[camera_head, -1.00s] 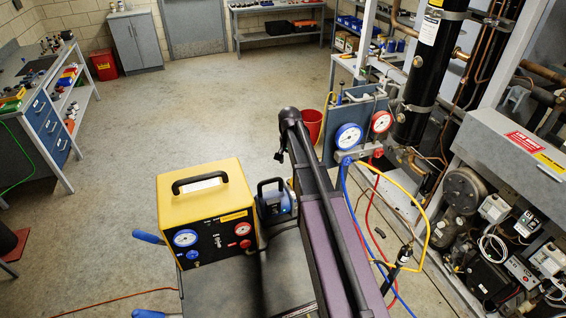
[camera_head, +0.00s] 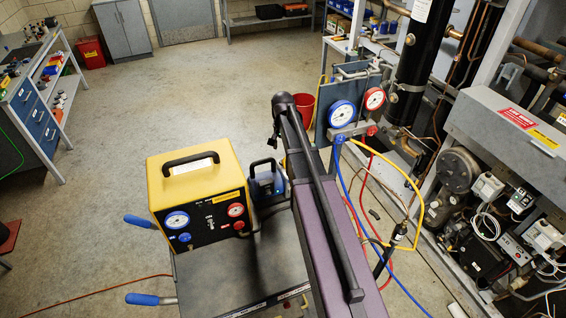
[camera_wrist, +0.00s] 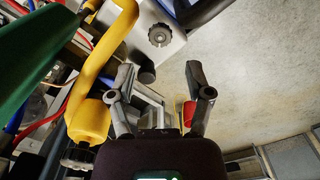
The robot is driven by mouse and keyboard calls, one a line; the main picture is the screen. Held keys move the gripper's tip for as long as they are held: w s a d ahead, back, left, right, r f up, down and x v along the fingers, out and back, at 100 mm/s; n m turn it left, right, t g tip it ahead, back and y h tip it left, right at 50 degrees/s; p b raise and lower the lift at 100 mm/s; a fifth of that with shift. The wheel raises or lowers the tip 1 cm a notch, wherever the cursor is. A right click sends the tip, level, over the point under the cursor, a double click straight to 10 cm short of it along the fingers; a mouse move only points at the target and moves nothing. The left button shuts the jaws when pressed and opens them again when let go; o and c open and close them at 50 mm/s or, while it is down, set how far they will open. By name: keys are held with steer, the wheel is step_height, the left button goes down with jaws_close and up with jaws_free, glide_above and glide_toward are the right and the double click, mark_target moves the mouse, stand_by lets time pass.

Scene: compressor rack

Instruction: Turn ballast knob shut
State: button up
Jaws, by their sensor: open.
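A dark knurled round knob (camera_wrist: 160,35) sits on a pale grey metal face at the top of the wrist view; it looks like the ballast knob. A short black cylinder (camera_wrist: 147,75) shows between the fingers. In the head view the blue pump (camera_head: 264,180) stands right of the yellow machine, partly hidden by my arm; its knob cannot be made out there.
The yellow machine (camera_head: 198,176) with gauges stands left of the pump. The gauge manifold (camera_head: 350,130) and its coloured hoses hang to the right. A yellow hose (camera_wrist: 100,50) and a green shape (camera_wrist: 40,55) crowd the wrist view's left side. Bare floor (camera_wrist: 260,70) lies right.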

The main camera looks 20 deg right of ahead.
mark_target(283, 162)
step_height(283, 162, down, 7)
steer(key=b, duration=0.6)
steer(key=shift+r+n, duration=0.35)
steer(key=shift+n, duration=0.05)
steer(key=n, duration=0.4)
steer(key=shift+p, duration=0.3)
steer(key=shift+s+n, duration=0.1)
steer(key=shift+n, duration=1.6)
steer(key=c, duration=0.9)
